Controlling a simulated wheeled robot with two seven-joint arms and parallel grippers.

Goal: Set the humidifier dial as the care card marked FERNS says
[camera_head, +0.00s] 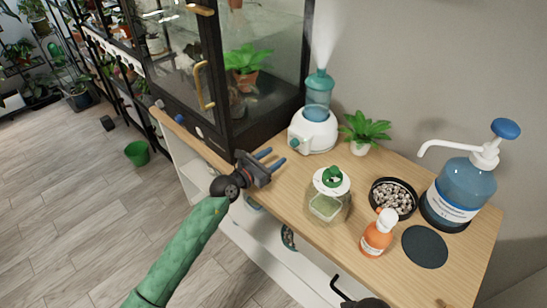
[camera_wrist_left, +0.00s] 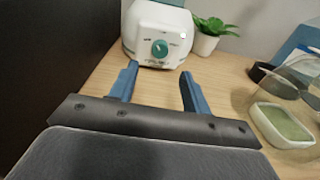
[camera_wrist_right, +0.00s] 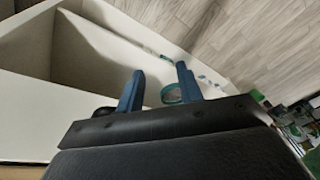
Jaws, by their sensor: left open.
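The white humidifier (camera_head: 313,132) with a teal-blue tank (camera_head: 319,88) stands at the back of the wooden counter, giving off mist. Its teal dial (camera_wrist_left: 160,48) faces my left gripper in the left wrist view, with small marks around it too small to read. The dial also shows in the head view (camera_head: 295,143). My left gripper (camera_head: 271,158) is open and empty, a short way in front of the dial and apart from it. My right gripper (camera_wrist_right: 160,71) is open and empty beside white shelving. I cannot make out a card marked FERNS.
A glass cabinet (camera_head: 265,75) stands left of the humidifier. A small potted plant (camera_head: 362,130), a lidded glass jar (camera_head: 329,200), a pebble dish (camera_head: 394,198), an orange bottle (camera_head: 378,235), a dark round mat (camera_head: 425,247) and a blue pump bottle (camera_head: 460,190) occupy the counter.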

